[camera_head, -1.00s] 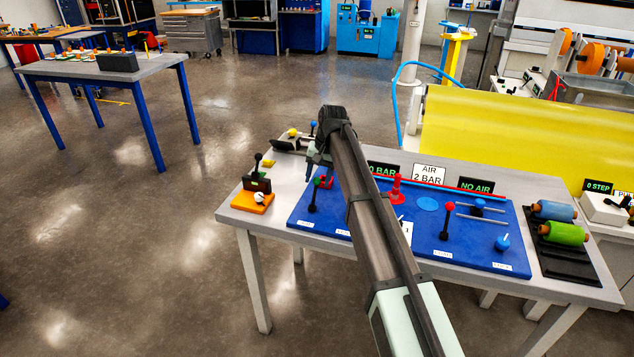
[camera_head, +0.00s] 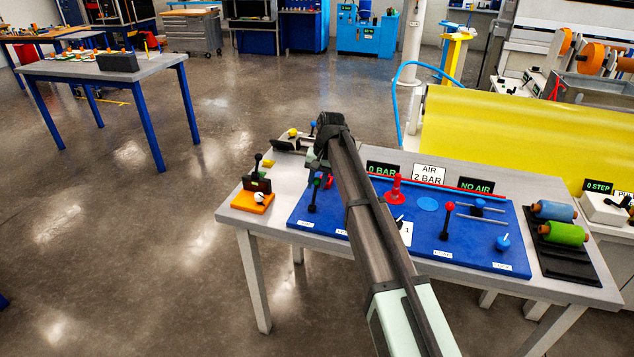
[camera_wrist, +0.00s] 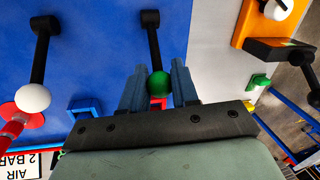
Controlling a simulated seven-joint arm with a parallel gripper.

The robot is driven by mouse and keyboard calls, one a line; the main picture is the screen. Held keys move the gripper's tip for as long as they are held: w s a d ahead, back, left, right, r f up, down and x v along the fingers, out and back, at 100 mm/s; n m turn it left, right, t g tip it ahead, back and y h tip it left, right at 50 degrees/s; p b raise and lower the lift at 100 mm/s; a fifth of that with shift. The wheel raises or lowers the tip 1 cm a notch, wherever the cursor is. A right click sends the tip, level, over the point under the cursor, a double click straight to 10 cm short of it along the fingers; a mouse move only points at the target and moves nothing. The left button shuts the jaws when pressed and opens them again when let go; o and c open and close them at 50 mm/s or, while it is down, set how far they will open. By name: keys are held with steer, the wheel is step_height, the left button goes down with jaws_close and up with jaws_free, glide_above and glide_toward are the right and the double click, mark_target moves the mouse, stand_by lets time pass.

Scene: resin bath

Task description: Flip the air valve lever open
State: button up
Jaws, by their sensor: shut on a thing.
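A black lever with a green ball knob stands on the blue board (camera_head: 480,245); its black stem (camera_wrist: 154,45) and green knob (camera_wrist: 159,84) show in the wrist view. The lever also shows in the head view (camera_head: 313,200), at the board's left end. My gripper (camera_wrist: 159,86) is shut on the green knob, with one blue-grey finger on each side of it. In the head view my gripper (camera_head: 319,172) is above the lever and partly covers its top. The lever's printed label is too small to read.
A lever with a white knob (camera_wrist: 33,98) stands beside it. A red-knobbed lever (camera_head: 447,220) and a red cone (camera_head: 396,190) are on the board. Signs read "0 BAR" (camera_head: 382,169), "AIR 2 BAR" (camera_head: 429,174) and "NO AIR" (camera_head: 476,186). An orange block (camera_head: 252,202) sits at the table's left.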

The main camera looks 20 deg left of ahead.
jaws_close()
steer(key=shift+s, duration=0.1)
steer(key=shift+s+d+r+t, duration=0.1)
steer(key=shift+s+r+t, duration=0.15)
steer(key=shift+s+t, duration=0.4)
steer(key=shift+s+d+r+t, duration=0.1)
steer(key=shift+s+r+t, duration=0.15)
steer(key=shift+s+t, duration=0.35)
steer(key=s+t, duration=0.1)
steer(key=t, duration=0.1)
steer(key=s+t, duration=0.1)
steer(key=shift+s+r+n+t, duration=0.2)
steer(key=shift+n+t, duration=0.1)
steer(key=shift+t, duration=0.05)
steer(key=s+t, duration=0.2)
steer(key=shift+f+t, duration=0.15)
steer(key=shift+t, duration=0.15)
steer(key=s+t, duration=0.1)
steer(key=t, duration=0.1)
steer(key=s+t, duration=0.1)
steer(key=shift+a+f+n+t, duration=0.15)
steer(key=shift+f+n+t, duration=0.25)
steer(key=shift+s+f, duration=0.25)
steer(key=shift+s, duration=0.1)
steer(key=shift+s+f, duration=0.1)
